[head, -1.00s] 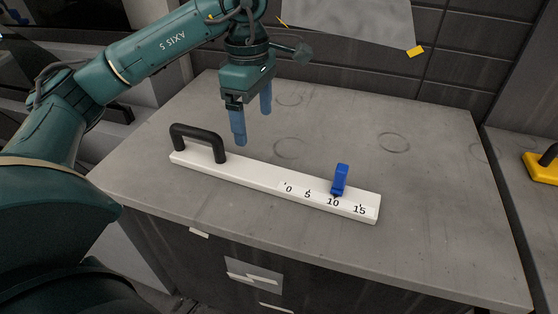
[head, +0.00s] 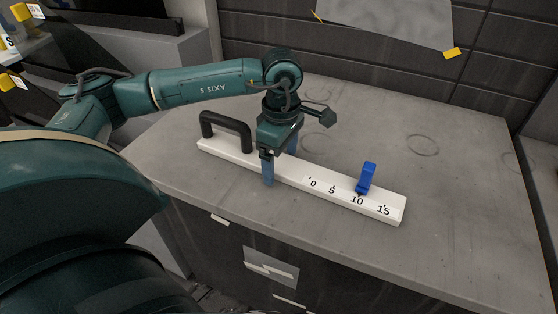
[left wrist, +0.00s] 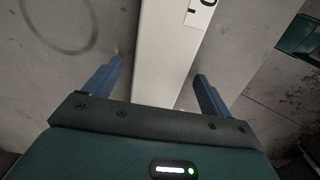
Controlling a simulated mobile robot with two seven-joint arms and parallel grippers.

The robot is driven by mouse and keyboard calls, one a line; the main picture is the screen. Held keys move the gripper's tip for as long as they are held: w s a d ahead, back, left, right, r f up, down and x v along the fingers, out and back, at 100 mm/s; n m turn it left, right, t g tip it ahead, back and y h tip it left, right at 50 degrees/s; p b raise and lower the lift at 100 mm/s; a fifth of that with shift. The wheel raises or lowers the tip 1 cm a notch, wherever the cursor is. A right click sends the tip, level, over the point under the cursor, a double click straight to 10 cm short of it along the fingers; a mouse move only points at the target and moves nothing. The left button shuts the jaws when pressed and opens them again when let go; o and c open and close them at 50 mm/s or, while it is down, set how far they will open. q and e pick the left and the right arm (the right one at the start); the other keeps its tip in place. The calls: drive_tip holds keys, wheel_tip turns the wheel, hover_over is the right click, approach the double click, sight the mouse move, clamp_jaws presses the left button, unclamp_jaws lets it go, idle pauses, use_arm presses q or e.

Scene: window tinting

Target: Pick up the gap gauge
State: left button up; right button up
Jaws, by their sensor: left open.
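The gap gauge (head: 321,182) is a long white bar lying on the grey worktop. It has a black handle at its left end, a blue slider (head: 366,177) and a scale marked 0, 5, 10, 15 towards its right end. My left gripper (head: 280,170) points down over the bar, just right of the handle, with its blue fingers open. In the left wrist view the bar (left wrist: 166,60) runs between the two fingers (left wrist: 160,88), with a gap showing on each side. My right gripper is not in view.
The grey worktop (head: 400,268) is mostly clear around the bar, with faint ring marks behind it. A sheet with yellow tape hangs on the dark tiled wall (head: 480,60). The worktop's front edge lies near the bar, above drawers.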

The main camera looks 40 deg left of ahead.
use_arm(q)
drive_tip(key=shift+f, duration=0.3)
drive_tip(key=shift+c, duration=0.4)
drive_tip(key=shift+r, duration=0.15)
clamp_jaws()
